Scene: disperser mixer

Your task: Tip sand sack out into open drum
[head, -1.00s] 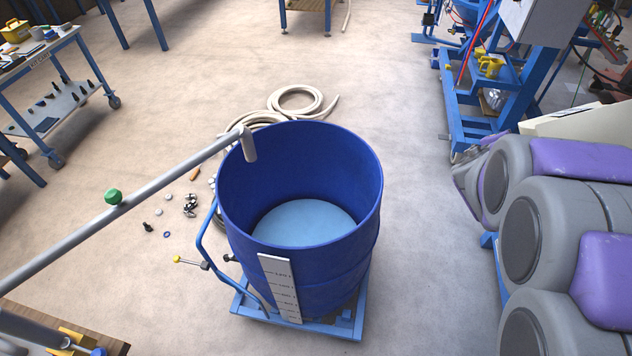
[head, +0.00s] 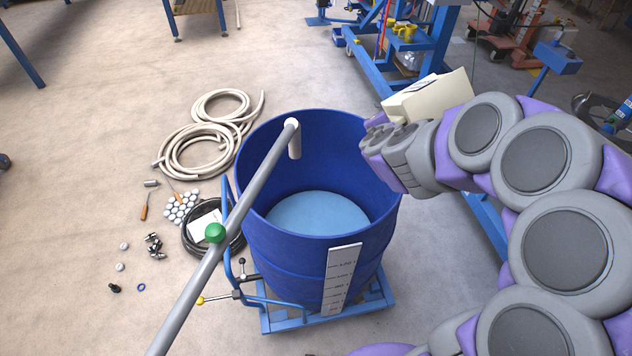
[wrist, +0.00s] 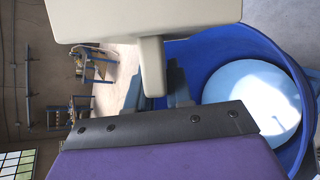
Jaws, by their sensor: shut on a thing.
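The open blue drum (head: 285,255) stands upright in the middle of the head view. A cream, blocky thing (head: 430,97), which I take for the sand sack, is held up near the drum's right back rim. It also fills the top of the wrist view (wrist: 145,20), with a stub pointing down. My gripper (head: 378,140) is by the drum's right rim, shut on the sack; its fingertips are mostly hidden. In the wrist view the drum's opening (wrist: 190,85) lies just beyond the sack.
The drum stands on a blue wheeled base (head: 290,322). Coiled hose (head: 210,140) and small parts lie on the floor at left. A blue machine frame (head: 385,75) stands behind.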

